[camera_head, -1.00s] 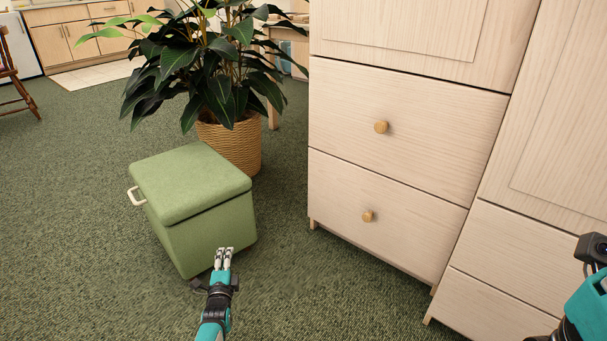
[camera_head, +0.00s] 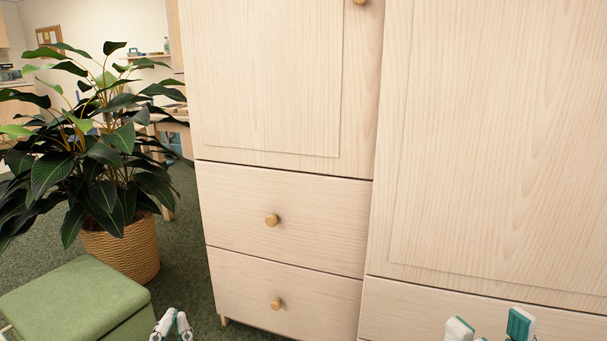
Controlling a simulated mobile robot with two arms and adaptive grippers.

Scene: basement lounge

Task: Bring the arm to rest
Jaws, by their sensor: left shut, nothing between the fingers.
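My left gripper (camera_head: 172,323) shows at the bottom edge, left of centre, beside the green storage stool. Its pale fingers are shut with nothing between them; the rest of that arm is below the frame. White and teal parts of mine (camera_head: 518,323) rise at the bottom right, in front of the cabinet.
A pale wood cabinet (camera_head: 268,100) with round knobs fills the middle and right. A green stool (camera_head: 75,298) stands at bottom left, with a leafy plant in a woven pot (camera_head: 124,252) behind it. Some carpet shows between stool and cabinet.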

